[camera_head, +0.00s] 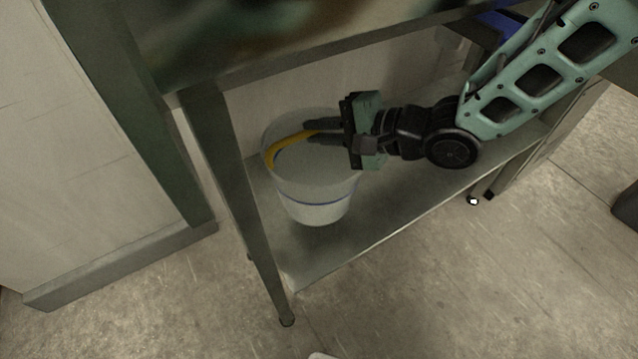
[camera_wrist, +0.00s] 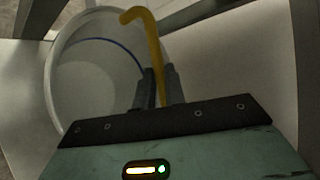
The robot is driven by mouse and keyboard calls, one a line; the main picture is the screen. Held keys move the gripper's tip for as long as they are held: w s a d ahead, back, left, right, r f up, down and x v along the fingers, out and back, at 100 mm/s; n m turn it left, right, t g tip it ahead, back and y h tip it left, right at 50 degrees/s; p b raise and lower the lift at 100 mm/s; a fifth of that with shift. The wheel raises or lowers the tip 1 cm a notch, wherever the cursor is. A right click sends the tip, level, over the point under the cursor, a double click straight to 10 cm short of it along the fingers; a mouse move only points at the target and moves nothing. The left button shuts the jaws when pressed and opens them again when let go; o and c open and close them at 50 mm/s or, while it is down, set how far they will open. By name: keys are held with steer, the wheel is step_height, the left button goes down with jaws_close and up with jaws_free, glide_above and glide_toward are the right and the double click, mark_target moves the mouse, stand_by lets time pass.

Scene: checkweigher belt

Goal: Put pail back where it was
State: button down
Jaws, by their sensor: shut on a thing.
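The pail (camera_head: 315,195) is a pale, translucent bucket with a blue band and a yellow handle (camera_head: 274,153). It is upright over the lower shelf (camera_head: 390,215) of a metal table, near the left front leg. I cannot tell whether its base touches the shelf. My gripper (camera_head: 308,131) reaches in from the right, under the tabletop, and is shut on the yellow handle. In the wrist view the pail (camera_wrist: 95,85) lies ahead and to the left, and the handle (camera_wrist: 152,40) runs between the fingers (camera_wrist: 158,88).
The table's left leg (camera_head: 235,190) stands close beside the pail. The tabletop edge (camera_head: 330,52) passes above my arm. A blue thing (camera_head: 497,22) shows at the upper right. The shelf to the right of the pail is bare.

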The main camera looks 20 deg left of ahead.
step_height(320, 180, down, 7)
steer(key=b, duration=0.1)
stand_by(0.3)
steer(key=shift+f, duration=0.15)
steer(key=c, duration=1.5)
jaws_free()
steer(key=shift+o, duration=0.2)
steer(key=p+v, duration=0.1)
steer(key=v, duration=1.1)
